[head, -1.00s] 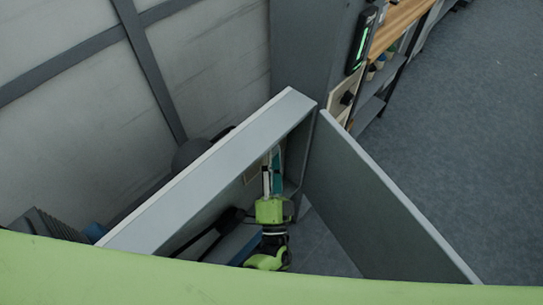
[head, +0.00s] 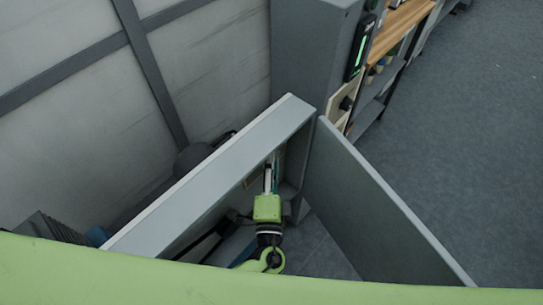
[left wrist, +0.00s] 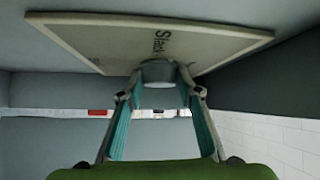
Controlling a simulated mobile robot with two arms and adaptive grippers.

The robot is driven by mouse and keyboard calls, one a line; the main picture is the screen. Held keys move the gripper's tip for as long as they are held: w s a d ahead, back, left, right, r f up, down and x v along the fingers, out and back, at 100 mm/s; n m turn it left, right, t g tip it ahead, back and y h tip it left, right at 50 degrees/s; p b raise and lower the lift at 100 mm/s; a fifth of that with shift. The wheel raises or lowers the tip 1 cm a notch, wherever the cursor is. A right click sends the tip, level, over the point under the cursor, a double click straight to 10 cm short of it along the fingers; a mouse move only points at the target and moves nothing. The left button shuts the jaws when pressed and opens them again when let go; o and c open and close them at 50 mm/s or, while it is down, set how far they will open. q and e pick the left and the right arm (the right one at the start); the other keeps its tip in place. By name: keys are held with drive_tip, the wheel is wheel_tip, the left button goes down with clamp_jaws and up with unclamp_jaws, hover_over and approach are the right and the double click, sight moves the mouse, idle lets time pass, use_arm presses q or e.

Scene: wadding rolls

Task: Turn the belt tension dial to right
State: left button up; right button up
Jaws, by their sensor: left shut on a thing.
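The belt tension dial (left wrist: 158,71) is a grey round knob on a pale plate (left wrist: 95,42) in the left wrist view. Dark lettering beside the knob reads like "Slack"; the rest of the plate's marking is hidden. My left gripper (left wrist: 159,88), with teal finger pads, is shut on the knob, one finger on each side. In the head view my left gripper (head: 270,180) reaches into the open grey cabinet, and its edge hides the dial there. My right gripper is not in view.
The grey cabinet (head: 215,170) has its door (head: 375,205) swung open to the right, close beside my left arm. A tall grey post (head: 305,60) and shelves (head: 370,105) stand behind. Open floor (head: 470,150) lies to the right.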

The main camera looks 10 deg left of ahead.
use_arm(q)
drive_tip(key=shift+r+m+g+p, duration=0.1)
drive_tip(key=shift+m+g+p, duration=0.75)
drive_tip(key=shift+p, duration=0.65)
drive_tip(key=o, duration=1.1)
drive_tip(key=s, duration=1.2)
drive_tip(key=shift+d+r, duration=0.4)
drive_tip(key=shift+f, duration=0.1)
